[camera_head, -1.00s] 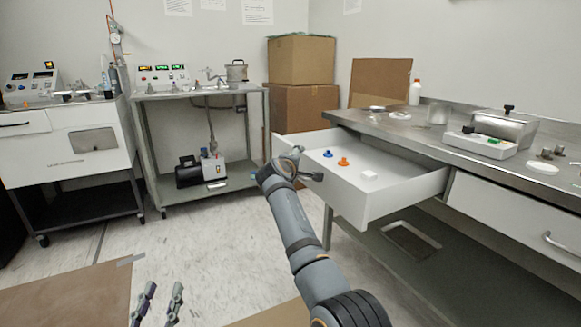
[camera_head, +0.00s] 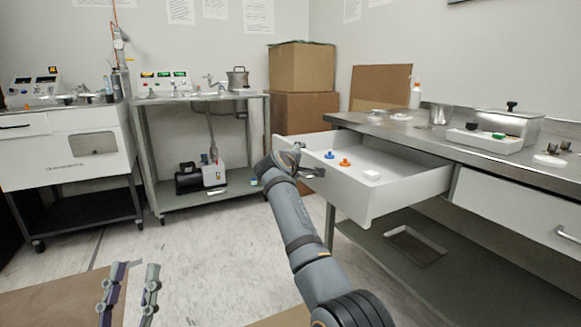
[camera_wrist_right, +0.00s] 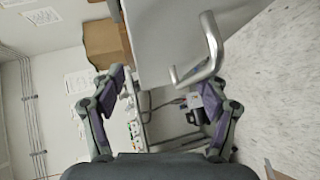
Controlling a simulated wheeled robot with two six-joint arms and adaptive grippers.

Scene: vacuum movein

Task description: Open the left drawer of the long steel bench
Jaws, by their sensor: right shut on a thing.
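The left drawer (camera_head: 345,190) of the long steel bench (camera_head: 345,122) is pulled well out, its white inside showing. My right gripper (camera_head: 298,165) is at the drawer's front, shut on its handle (camera_head: 315,172). In the right wrist view, the bent metal handle (camera_wrist_right: 212,45) shows by the fingers of the right gripper (camera_wrist_right: 163,85), nearer the right-hand finger; the exact contact is hard to see. My left gripper (camera_head: 130,292) is at the lower left of the head view, over the floor, open and empty.
Inside the drawer lie a blue piece (camera_head: 329,155), an orange piece (camera_head: 345,162) and a white block (camera_head: 371,175). A closed drawer (camera_head: 510,205) is to the right. Cardboard boxes (camera_head: 303,70) stand behind. Floor (camera_head: 215,250) left of the drawer is clear.

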